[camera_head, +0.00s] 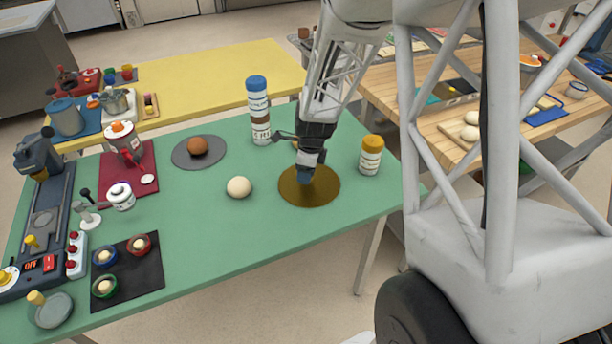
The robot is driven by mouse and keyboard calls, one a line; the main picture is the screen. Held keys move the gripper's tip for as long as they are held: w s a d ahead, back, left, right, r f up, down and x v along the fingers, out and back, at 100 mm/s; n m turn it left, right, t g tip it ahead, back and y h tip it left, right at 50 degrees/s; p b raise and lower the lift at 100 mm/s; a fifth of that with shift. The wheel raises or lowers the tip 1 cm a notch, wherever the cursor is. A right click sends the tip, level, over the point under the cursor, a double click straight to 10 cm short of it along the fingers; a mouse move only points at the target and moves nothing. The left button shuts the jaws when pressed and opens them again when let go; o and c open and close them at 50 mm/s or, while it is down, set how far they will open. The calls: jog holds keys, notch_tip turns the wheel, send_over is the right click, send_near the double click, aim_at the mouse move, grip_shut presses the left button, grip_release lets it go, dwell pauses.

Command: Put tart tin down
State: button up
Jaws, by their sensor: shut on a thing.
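My gripper (304,172) points down over a round gold-brown disc (322,195) at the right part of the green table. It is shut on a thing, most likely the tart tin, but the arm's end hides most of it. Only a small dark blue shape shows at the gripper's tip, low over the disc. Whether it touches the disc cannot be told.
A yellow-lidded jar (370,155) stands right of the disc, and a tall blue-capped bottle (259,112) behind it to the left. A pale dough ball (238,187) lies left. A black mat (148,280) bears small coloured cups. The table's front middle is clear.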

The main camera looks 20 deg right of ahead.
jog(key=shift+f, duration=1.25)
jog(key=shift+f, duration=0.1)
jog(key=o, duration=0.9)
jog(key=r, duration=0.8)
jog(key=d+r, duration=0.1)
jog(key=r, duration=0.3)
jog(key=shift+s+d+r, duration=0.1)
jog(key=shift+s, duration=0.3)
jog(key=shift+r, duration=0.1)
